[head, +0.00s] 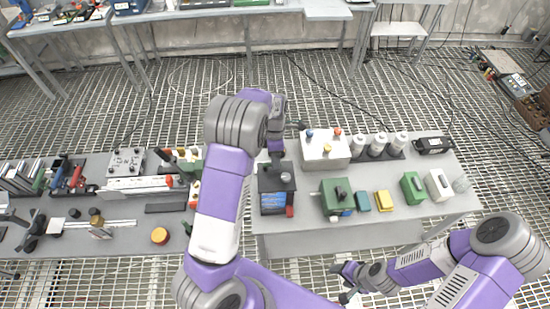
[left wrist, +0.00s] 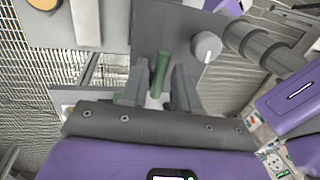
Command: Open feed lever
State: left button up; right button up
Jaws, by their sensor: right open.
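The lever's green handle (left wrist: 161,70) shows in the left wrist view, beside a round grey knob (left wrist: 206,46) on a dark grey housing. My left gripper (left wrist: 160,80) has its two fingers on either side of the green handle. Whether they press on it is unclear. In the head view the left gripper (head: 276,148) points down at the back edge of a dark box (head: 270,182) with a blue front and a grey knob on top. The handle is hidden there. My right gripper (head: 344,282) is open and empty, low in front of the right table.
On the right table (head: 345,240) stand a white box with coloured knobs (head: 325,152), a green box (head: 337,196), several white bottles and small blocks. The left table (head: 130,240) is crowded with tools. A narrow gap separates the tables; the floor is metal grating.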

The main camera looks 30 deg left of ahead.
pick_arm(q)
jog(key=shift+o, duration=0.7)
notch_tip(320, 180, up, 7)
jog(key=w, duration=0.1)
jog(key=shift+a+r, duration=0.2)
jog(key=shift+a, duration=0.2)
jog(key=shift+w, duration=0.1)
